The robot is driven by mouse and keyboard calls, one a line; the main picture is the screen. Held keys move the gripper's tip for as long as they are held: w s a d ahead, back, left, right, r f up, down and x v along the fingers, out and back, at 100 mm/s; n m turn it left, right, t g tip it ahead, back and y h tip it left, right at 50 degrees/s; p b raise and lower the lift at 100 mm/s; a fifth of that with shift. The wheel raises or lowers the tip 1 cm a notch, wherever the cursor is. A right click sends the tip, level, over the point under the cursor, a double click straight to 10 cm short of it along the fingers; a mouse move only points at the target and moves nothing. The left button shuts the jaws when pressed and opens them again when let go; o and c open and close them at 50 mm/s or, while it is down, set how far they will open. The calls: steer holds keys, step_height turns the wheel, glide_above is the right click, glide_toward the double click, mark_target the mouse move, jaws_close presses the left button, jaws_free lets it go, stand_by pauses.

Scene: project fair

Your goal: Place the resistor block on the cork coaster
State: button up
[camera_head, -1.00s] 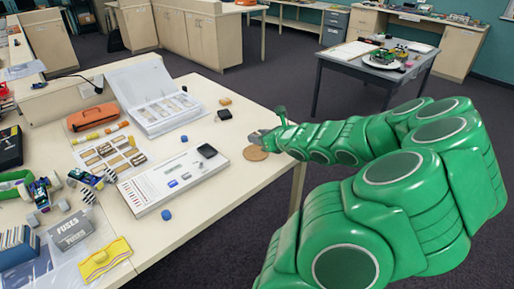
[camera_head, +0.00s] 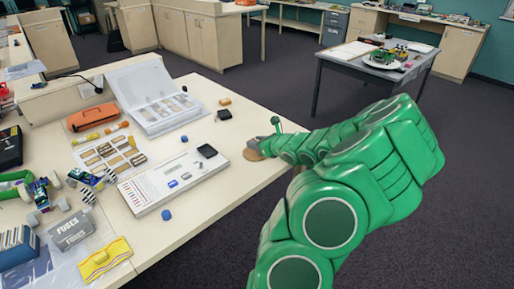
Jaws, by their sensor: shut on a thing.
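The cork coaster (camera_head: 251,155) is a flat round tan disc near the right edge of the bench, partly covered by my gripper. My gripper (camera_head: 259,142) is low at the coaster's upper right side. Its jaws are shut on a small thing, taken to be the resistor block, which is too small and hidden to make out. I cannot tell whether that block touches the coaster.
A white console (camera_head: 172,184) with a black block (camera_head: 207,151) on it lies left of the coaster. Small tan (camera_head: 225,101) and black (camera_head: 224,114) pieces lie behind. An open binder (camera_head: 160,122) stands farther left. The bench's right edge is close.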

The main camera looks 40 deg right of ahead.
steer(key=shift+f, duration=1.1)
steer(key=shift+f, duration=0.1)
steer(key=o, duration=1)
steer(key=shift+o, duration=0.2)
